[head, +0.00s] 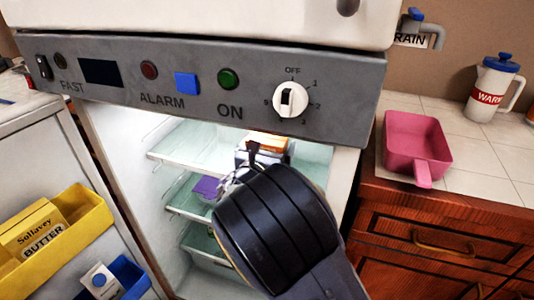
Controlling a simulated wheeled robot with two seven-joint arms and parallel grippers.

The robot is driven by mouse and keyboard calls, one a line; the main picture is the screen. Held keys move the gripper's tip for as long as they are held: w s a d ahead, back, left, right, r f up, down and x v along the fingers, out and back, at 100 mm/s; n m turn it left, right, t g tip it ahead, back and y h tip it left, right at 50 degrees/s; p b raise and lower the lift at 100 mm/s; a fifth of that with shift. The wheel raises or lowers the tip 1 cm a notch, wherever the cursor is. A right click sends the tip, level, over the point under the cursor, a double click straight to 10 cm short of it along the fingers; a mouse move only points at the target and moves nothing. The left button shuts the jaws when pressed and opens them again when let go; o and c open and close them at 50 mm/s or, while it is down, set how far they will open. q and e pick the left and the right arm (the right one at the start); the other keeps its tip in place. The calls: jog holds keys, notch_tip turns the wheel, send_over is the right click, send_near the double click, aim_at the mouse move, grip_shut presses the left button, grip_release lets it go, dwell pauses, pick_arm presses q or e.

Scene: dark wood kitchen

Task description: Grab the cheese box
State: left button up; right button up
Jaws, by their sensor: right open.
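The fridge (150,190) stands open below its grey control panel. A small box with an orange top (267,142) stands on the upper glass shelf. It may be the cheese box, but I cannot read any label. My right gripper (246,160) is open and reaches into the fridge, just in front of this box. My dark right wrist hides the lower part of the box and much of the shelves. I cannot tell whether the fingers touch the box. My left gripper is not in view.
A purple item (207,187) sits on a lower shelf. The open door at left holds a yellow bin (85,215) with a butter box and a blue bin (130,275) with a carton. A pink scoop (416,145) and white jug (494,88) stand on the right counter.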

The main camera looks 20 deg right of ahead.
jog(key=c, duration=0.8)
jog(key=shift+r, duration=0.1)
jog(key=shift+c, duration=0.2)
